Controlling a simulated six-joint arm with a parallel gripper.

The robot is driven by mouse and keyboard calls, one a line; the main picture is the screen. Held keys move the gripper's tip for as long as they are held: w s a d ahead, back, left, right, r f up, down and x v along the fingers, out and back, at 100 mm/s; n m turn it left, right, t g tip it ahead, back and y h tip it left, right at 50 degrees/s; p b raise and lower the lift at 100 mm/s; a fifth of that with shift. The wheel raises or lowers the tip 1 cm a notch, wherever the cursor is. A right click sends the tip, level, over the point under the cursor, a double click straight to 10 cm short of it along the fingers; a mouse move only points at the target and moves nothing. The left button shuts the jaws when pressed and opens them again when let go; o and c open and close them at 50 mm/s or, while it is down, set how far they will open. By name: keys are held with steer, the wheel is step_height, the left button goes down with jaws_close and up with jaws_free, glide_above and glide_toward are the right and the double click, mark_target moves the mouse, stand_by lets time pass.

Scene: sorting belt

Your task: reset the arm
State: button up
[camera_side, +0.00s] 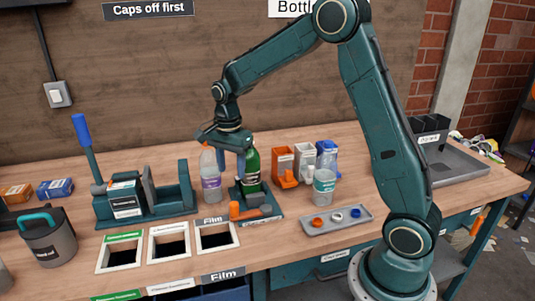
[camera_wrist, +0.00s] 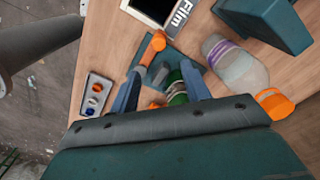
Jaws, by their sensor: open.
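My gripper (camera_side: 232,168) hangs over the bench with its fingers pointing down, and its jaws are open. In the wrist view my gripper (camera_wrist: 161,70) has its two fingers apart, with the green bottle (camera_wrist: 177,92) partly visible between them. In the side view the green bottle (camera_side: 252,170) stands upright in a teal clamp (camera_side: 262,213) with an orange handle (camera_side: 236,210). My gripper is close to its upper part; I cannot tell whether they touch.
A clear bottle (camera_side: 210,183) with a purple label and orange cap stands just left of my gripper. A teal press (camera_side: 176,203) with a blue lever and three framed openings (camera_side: 216,236) lie left.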

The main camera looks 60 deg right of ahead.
steer(key=s+a+r+n+t, duration=0.3)
steer(key=s+a+r+n, duration=0.2)
steer(key=s+r+n, duration=0.45)
steer(key=s+a+r+n+t, duration=0.1)
steer(key=s+n, duration=0.3)
steer(key=s, duration=0.4)
steer(key=s+a+r+n+t, duration=0.1)
steer(key=s+n, duration=0.3)
steer(key=s, duration=0.4)
steer(key=shift+s+a+r+n+t, duration=0.35)
steer(key=shift+a+r, duration=0.1)
steer(key=shift+r, duration=0.2)
